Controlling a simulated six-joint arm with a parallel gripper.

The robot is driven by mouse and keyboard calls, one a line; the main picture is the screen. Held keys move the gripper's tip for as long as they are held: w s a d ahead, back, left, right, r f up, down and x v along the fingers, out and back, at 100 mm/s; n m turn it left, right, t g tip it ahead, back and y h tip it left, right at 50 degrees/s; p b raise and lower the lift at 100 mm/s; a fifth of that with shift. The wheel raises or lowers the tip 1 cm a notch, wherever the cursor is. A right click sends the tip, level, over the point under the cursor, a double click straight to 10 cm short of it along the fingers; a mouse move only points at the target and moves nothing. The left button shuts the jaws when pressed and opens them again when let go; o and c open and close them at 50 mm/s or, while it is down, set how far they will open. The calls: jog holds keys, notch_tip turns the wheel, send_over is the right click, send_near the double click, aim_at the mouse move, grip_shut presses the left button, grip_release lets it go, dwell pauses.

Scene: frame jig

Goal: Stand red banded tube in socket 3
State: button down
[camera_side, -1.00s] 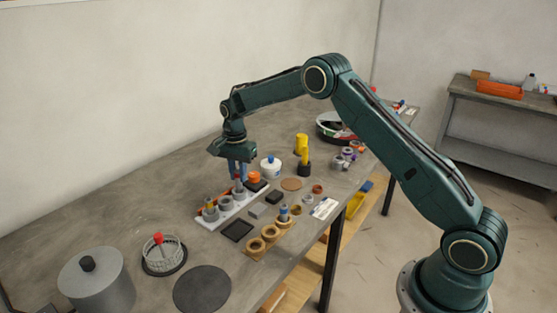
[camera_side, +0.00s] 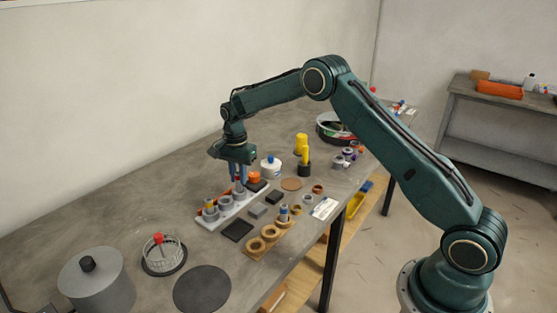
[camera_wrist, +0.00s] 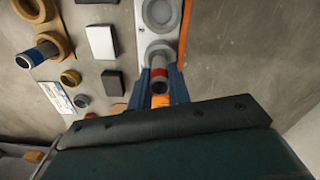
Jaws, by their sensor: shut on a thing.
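Another grey socket (camera_wrist: 161,13) lies further along the rack. No socket numbers are readable.
A wooden holder (camera_side: 257,247) with rings carries a blue-banded tube (camera_side: 284,212). Dark square pads (camera_side: 237,230) lie beside the rack. An orange-topped item (camera_side: 254,178) and a white bottle (camera_side: 270,167) stand close behind my gripper. Bare table lies left of the rack.

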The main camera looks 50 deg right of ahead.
jog(key=shift+f, duration=1.2)
jog(key=c, duration=1.1)
grip_release()
jog(key=shift+o, duration=0.2)
jog(key=shift+r, duration=0.2)
jog(key=shift+r, duration=0.55)
jog(key=shift+r, duration=0.1)
jog(key=shift+r, duration=3.45)
